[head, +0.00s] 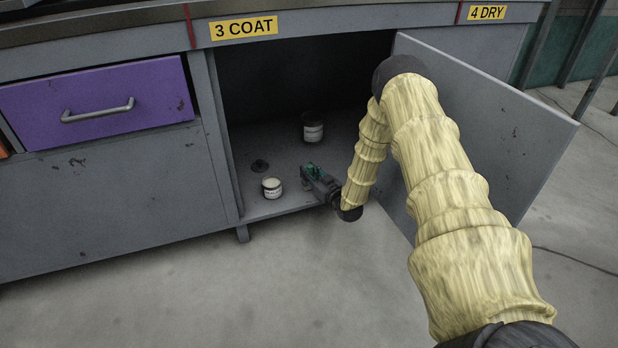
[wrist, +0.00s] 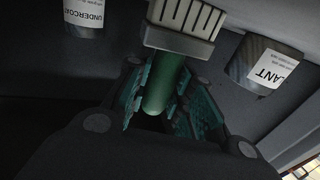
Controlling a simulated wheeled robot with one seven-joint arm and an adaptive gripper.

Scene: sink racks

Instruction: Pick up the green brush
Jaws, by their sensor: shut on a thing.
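The green brush shows in the wrist view, with a round green handle (wrist: 166,88) and a pale bristle head (wrist: 186,20) at the top. My gripper (wrist: 160,100) has its teal-padded fingers on both sides of the handle and is shut on it. In the head view my gripper (head: 312,172) reaches low into the open cabinet, near the shelf's front edge. The brush is too small to make out clearly there. I cannot tell whether the brush still touches the shelf.
A small white-labelled jar (head: 271,188) stands just left of my gripper. A dark jar with a white label (head: 313,127) stands farther back. A black lid-like piece (head: 260,165) lies to the left. The open cabinet door (head: 500,125) is to the right of my arm.

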